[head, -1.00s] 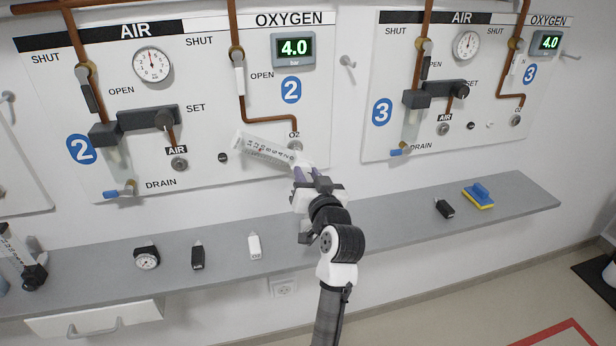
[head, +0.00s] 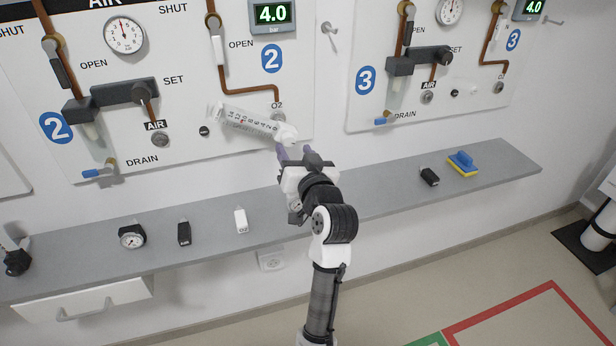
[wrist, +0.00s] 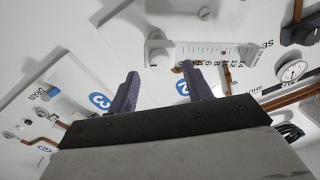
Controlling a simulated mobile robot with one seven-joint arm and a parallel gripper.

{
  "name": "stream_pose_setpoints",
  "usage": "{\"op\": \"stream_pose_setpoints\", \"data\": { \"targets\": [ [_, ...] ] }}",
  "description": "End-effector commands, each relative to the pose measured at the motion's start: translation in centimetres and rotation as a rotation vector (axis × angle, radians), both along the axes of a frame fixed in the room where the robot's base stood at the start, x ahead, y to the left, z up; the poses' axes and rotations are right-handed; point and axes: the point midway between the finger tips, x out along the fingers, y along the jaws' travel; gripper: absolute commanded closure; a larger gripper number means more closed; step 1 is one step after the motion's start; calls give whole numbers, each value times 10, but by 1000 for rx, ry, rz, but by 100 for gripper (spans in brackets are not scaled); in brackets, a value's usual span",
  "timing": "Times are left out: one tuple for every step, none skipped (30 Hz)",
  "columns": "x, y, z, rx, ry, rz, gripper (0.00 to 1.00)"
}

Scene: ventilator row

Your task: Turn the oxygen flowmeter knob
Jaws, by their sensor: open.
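The oxygen flowmeter (head: 243,122) is a clear tube with a printed scale, lying tilted across panel 2 below the O2 outlet label. It also shows in the wrist view (wrist: 215,52). Its white knob (head: 286,134) is at its lower right end; in the wrist view the knob (wrist: 157,50) lies beyond the gap between my fingers. My gripper (head: 295,152) is open and empty, just below and in front of the knob. Its two purple-grey fingers (wrist: 160,75) stand apart. I see no clear contact with the knob.
A grey shelf (head: 360,200) runs below the panels, carrying a gauge (head: 131,234), a black part (head: 184,232), a white O2 part (head: 241,220) and a blue-yellow sponge (head: 462,163). Panel 3 (head: 475,110) is to the right.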

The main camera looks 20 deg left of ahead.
Motion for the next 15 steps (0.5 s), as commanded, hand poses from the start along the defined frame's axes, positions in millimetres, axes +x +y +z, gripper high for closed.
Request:
{"op": "stream_pose_setpoints", "data": {
  "targets": [
    [-9, -8, -5, -2, -3, -3, 50],
    [-15, -13, -5, -2, -2, -4, 50],
    [-24, -19, -6, -2, -2, -4, 50],
    [-30, -23, -5, -1, -3, -5, 50],
    [-36, -28, -6, -2, -2, -3, 50],
    [-44, -34, -6, -2, -2, -5, 50],
    [-50, -38, -6, -2, -2, -4, 50],
    [-56, -43, -6, -1, -2, -4, 50],
    [-64, -49, -6, -3, -1, -5, 50],
    [-70, -52, -6, -3, -2, -4, 50],
    [-70, -52, 1, -4, 4, -1, 50],
    [-72, -53, 2, -4, 5, 0, 50],
    [-74, -55, 1, -4, 5, 0, 50],
    [-76, -56, 1, -4, 5, 1, 50],
    [-78, -58, 1, -4, 3, 0, 50]
  ]
}}
